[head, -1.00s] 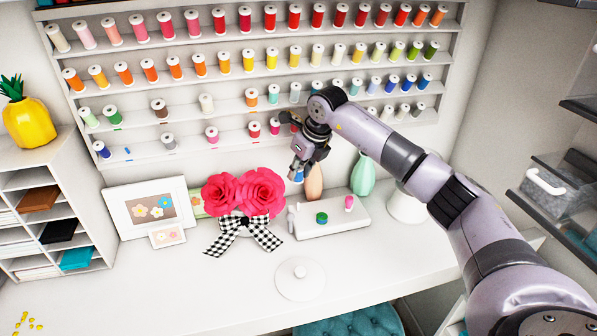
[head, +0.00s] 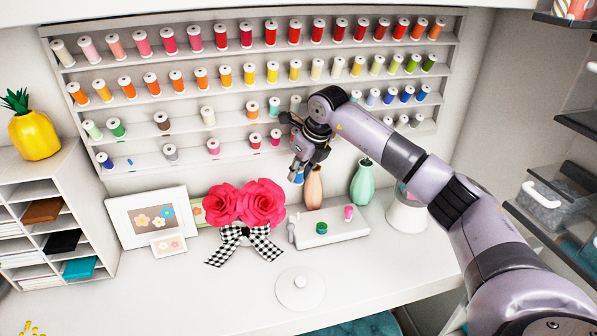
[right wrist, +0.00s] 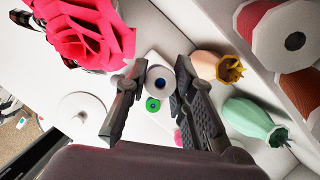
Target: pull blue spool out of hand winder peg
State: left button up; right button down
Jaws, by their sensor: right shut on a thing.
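My right gripper (head: 297,170) is shut on the blue spool (head: 298,178), which shows as a small blue piece at the fingertips. In the right wrist view the spool (right wrist: 158,80) is seen end-on between the two fingers, with a white flange and a dark blue centre. The hand winder (head: 335,233) is a low white box on the desk with a small grey figure-like part at its left end. The spool appears above the winder and apart from it. The winder's peg cannot be made out. My left gripper is not in view.
A green spool (head: 321,228) and a pink spool (head: 348,213) stand on the winder. Red flowers (head: 240,205) with a checked bow are to the left. A peach vase (head: 314,188) and a mint vase (head: 362,185) stand behind. Thread shelves line the wall. The front desk is mostly clear.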

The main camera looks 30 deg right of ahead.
jog(key=shift+r+p, duration=1)
jog(key=shift+r, duration=0.5)
